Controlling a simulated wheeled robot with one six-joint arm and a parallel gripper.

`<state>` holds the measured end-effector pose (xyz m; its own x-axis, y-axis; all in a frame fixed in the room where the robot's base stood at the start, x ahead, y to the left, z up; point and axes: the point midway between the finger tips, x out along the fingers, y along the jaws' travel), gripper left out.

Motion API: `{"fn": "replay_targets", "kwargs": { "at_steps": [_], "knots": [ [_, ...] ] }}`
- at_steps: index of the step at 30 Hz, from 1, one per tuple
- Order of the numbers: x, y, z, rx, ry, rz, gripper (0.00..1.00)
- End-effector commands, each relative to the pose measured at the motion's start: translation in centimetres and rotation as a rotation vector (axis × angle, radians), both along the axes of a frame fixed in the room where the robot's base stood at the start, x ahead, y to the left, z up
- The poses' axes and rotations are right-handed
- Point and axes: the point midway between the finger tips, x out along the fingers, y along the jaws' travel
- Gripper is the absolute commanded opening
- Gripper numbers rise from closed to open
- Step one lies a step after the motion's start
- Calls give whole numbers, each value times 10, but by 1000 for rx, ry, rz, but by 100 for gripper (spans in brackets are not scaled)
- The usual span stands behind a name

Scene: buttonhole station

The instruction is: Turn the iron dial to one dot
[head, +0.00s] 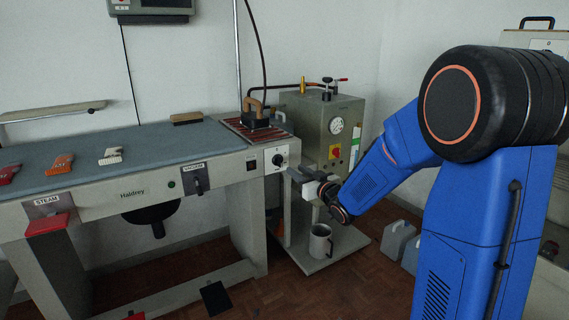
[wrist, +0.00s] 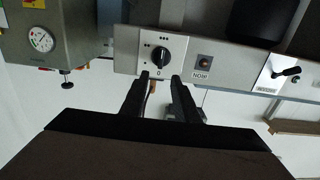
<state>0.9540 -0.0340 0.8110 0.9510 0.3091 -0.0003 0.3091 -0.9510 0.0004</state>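The iron dial (head: 278,159) is a round black knob on a pale panel at the right end of the ironing table's front. In the wrist view the dial (wrist: 157,55) is close, with small dot marks above it and a 0 below it. I cannot tell for sure which mark its pointer faces. My gripper (wrist: 159,77) is open and empty. Its two black fingers point at the dial, one to each side, with the tips just short of the knob in the picture. In the head view my gripper (head: 302,180) is just right of the panel.
An iron (head: 256,120) rests on a striped pad above the dial. A grey boiler with a gauge (head: 336,125) stands behind my gripper.

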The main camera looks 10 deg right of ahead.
Motion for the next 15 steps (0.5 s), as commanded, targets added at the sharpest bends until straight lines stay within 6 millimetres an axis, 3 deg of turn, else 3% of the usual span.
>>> {"fn": "replay_targets", "kwargs": {
  "at_steps": [9, 15],
  "knots": [
    [54, 18, 0, 1, 0, 1, 28],
    [79, 26, 0, 1, 0, 0, 28]
  ]
}}
